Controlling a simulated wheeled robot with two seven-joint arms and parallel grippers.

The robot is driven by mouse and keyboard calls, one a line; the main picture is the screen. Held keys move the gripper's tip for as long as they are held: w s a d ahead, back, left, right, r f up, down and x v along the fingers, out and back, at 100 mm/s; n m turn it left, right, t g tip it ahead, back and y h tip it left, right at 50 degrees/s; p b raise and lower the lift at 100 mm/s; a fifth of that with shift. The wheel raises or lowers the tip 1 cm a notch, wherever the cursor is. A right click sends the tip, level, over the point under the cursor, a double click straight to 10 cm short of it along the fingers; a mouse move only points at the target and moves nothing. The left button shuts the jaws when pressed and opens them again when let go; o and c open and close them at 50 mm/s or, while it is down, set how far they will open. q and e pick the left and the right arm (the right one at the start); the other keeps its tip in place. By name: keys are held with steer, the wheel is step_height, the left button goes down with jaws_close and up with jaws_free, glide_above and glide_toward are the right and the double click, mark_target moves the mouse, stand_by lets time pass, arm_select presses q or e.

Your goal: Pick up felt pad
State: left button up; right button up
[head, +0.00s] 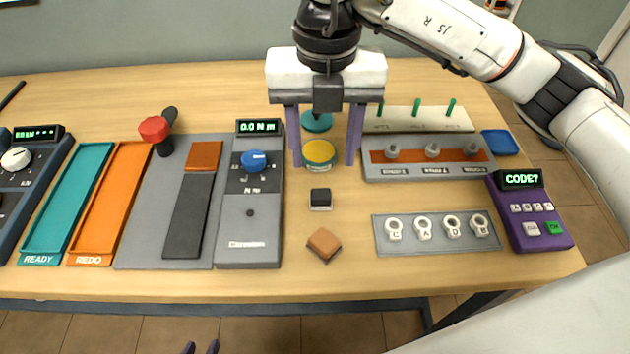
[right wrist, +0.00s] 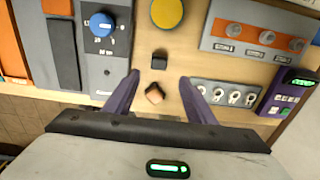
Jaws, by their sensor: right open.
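Two small blocks lie on the table, and I cannot tell for sure which is the felt pad. One is a dark-topped block with a pale lower edge (head: 320,198); the other is a tan-brown block (head: 324,243), turned at an angle in front of it. In the right wrist view the dark block (right wrist: 159,61) lies just beyond the fingertips and the tan block (right wrist: 154,94) between the fingers. My right gripper (head: 324,164) is open and empty, above the table behind both blocks. My left gripper (head: 200,347) shows only its fingertips at the bottom edge.
A yellow-lidded tin (head: 319,153) stands behind the dark block. A grey torque unit (head: 249,225) is left of the blocks. A plate with lettered tags (head: 437,247) and a purple keypad (head: 545,230) are right. Bare wood surrounds the blocks.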

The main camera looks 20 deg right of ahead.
mark_target(321, 194)
steer(key=f, duration=0.3)
steer(key=shift+s+f, duration=0.2)
steer(key=shift+f, duration=0.15)
steer(key=shift+w+a+f+p, duration=0.1)
steer(key=shift+f+p, duration=0.1)
steer(key=shift+f, duration=0.75)
steer(key=shift+w+d+f+p, duration=0.1)
steer(key=shift+f+p, duration=0.1)
steer(key=shift+f, duration=0.75)
steer(key=shift+w+a+f+p, duration=0.1)
steer(key=shift+f+p, duration=0.1)
steer(key=shift+f, duration=0.75)
steer(key=c, duration=1.1)
step_height(321, 194, up, 10)
steer(key=shift+r+b, duration=0.1)
steer(key=shift+b, duration=0.35)
steer(key=o, duration=0.3)
steer(key=shift+c, duration=1.2)
